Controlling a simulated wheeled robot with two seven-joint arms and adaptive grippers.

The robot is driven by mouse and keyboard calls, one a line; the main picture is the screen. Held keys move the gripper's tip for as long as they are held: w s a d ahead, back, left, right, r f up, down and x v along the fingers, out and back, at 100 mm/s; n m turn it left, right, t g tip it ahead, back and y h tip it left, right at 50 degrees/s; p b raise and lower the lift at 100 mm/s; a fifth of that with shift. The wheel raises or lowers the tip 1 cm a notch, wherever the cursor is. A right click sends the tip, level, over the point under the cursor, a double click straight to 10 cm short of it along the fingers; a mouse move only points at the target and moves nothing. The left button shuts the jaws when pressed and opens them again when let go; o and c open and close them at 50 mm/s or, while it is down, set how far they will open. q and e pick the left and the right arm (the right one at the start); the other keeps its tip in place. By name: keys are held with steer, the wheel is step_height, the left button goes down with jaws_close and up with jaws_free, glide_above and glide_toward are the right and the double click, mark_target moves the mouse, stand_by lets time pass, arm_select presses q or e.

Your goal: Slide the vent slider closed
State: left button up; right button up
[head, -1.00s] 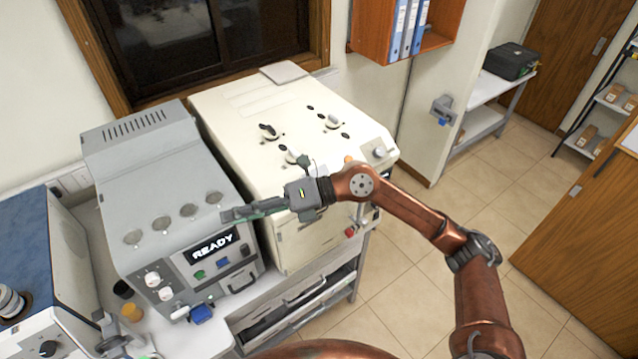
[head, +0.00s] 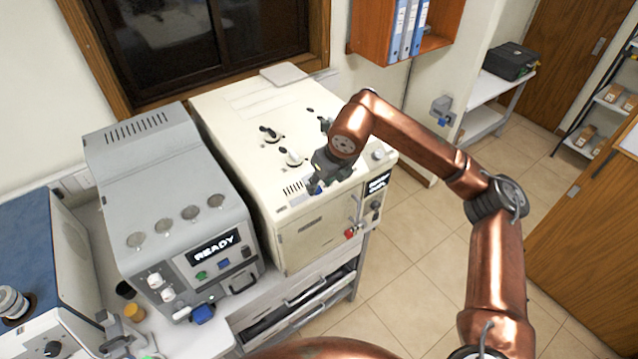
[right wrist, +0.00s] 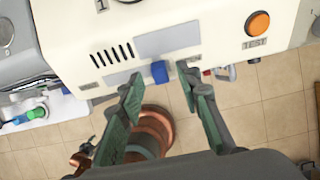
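The vent slider shows as a small blue tab (right wrist: 160,72) on the edge of the cream machine (right wrist: 215,28) in the right wrist view. Dark vent slots (right wrist: 112,54) lie to its left. My right gripper (right wrist: 159,78) is open, with one green-padded finger on each side of the tab and gaps between. I cannot tell whether the fingertips reach down around it. In the head view my right gripper (head: 316,186) points down at the machine's front top edge, just right of the slots, and mostly hides the tab. My left gripper is not in view.
A grey machine (head: 165,190) with a READY screen stands left of the cream one. Knobs (head: 270,133) stick up from the cream top behind my gripper. An orange button (right wrist: 258,23) is at the right in the wrist view. Open floor (head: 415,270) lies to the right.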

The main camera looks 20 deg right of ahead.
steer(key=shift+x, duration=0.9)
steer(key=shift+c, duration=0.3)
jaws_close()
